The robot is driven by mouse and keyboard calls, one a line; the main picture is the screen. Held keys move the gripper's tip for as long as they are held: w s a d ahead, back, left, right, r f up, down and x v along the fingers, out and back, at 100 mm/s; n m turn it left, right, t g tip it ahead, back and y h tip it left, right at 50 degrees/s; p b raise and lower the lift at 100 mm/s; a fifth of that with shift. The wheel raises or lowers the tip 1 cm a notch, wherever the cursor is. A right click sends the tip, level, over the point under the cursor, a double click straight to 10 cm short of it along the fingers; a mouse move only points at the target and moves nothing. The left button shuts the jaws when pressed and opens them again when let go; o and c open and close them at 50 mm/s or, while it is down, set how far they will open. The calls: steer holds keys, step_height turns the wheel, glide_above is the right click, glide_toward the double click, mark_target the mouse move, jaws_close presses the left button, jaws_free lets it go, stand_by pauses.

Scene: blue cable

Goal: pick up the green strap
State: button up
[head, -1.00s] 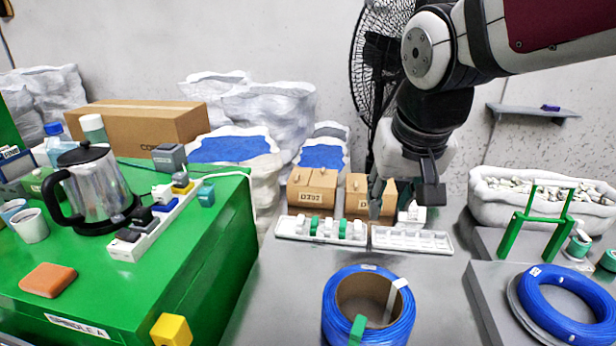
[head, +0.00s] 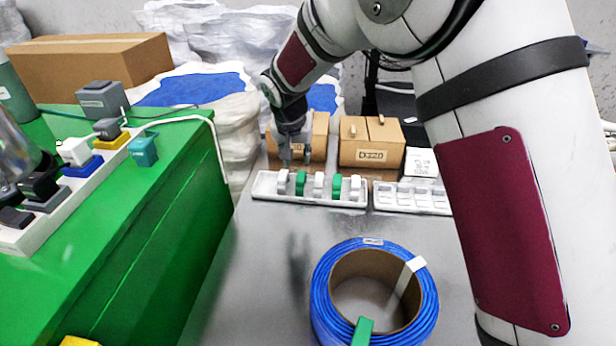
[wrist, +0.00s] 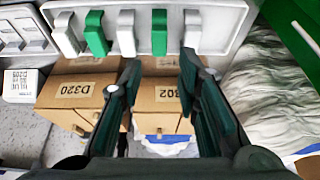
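One green strap (head: 301,183) stands left of centre and another green strap (head: 337,187) stands further right. In the wrist view, a green strap (wrist: 159,32) shows ahead of the gap between my fingertips, and the other green strap (wrist: 95,33) is off to the left.
A blue cable coil (head: 322,300) with a green tab (head: 362,331) lies in front. A second white tray (head: 412,209) is to the right. Cardboard boxes (head: 371,150) stand behind the trays. A green table (head: 170,230) with a power strip is left.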

mark_target(301, 177)
steer(key=x, duration=0.8)
steer(key=shift+b, duration=0.4)
steer(key=shift+b+x, duration=0.4)
steer(key=shift+x, duration=2.25)
steer(key=shift+w, duration=0.15)
steer(key=shift+r, duration=0.1)
steer(key=c, duration=0.6)
